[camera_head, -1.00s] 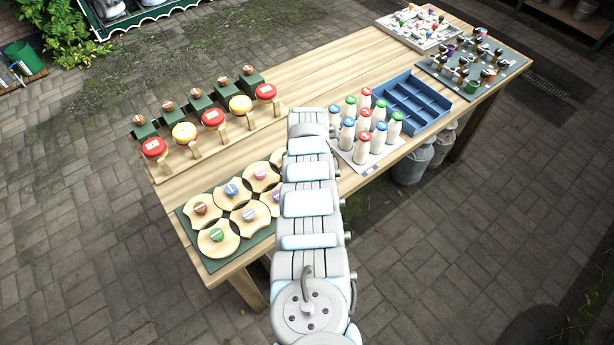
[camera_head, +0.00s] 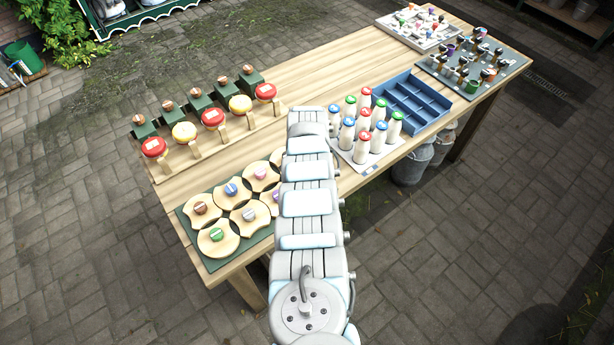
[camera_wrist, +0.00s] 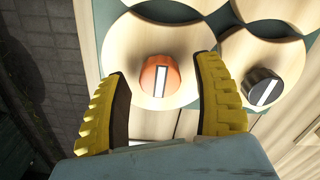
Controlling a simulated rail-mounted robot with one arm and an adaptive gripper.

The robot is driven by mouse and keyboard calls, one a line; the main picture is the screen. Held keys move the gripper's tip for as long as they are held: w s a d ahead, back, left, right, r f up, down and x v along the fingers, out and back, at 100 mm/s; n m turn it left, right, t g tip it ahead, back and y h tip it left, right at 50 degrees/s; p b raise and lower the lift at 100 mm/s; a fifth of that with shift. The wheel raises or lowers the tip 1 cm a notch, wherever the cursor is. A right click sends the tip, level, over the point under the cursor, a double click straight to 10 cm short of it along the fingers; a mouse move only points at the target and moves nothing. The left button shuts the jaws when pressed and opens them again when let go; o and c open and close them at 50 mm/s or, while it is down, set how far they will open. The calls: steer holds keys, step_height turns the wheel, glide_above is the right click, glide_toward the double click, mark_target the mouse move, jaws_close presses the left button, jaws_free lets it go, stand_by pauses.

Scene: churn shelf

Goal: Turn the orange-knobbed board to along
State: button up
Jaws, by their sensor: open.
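In the wrist view the orange knob (camera_wrist: 159,75) with a white stripe sits in the middle of a round pale wooden board (camera_wrist: 125,58). The stripe runs nearly up and down in that view. My gripper (camera_wrist: 162,68) has two yellow ribbed fingers, open wide, one on each side of the knob and apart from it. I cannot tell how far above the board the fingertips are. In the head view my arm covers the orange-knobbed board and my gripper.
A black-knobbed board (camera_wrist: 262,88) lies close right of the fingers. More knobbed boards, such as the green-knobbed one (camera_head: 218,249), lie on a green base (camera_head: 190,239). White bottles (camera_head: 362,150) stand right of my arm, beside a blue crate (camera_head: 412,117).

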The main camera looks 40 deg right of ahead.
step_height(320, 180, up, 12)
stand_by(0.6)
steer(key=shift+f, duration=0.1)
stand_by(0.4)
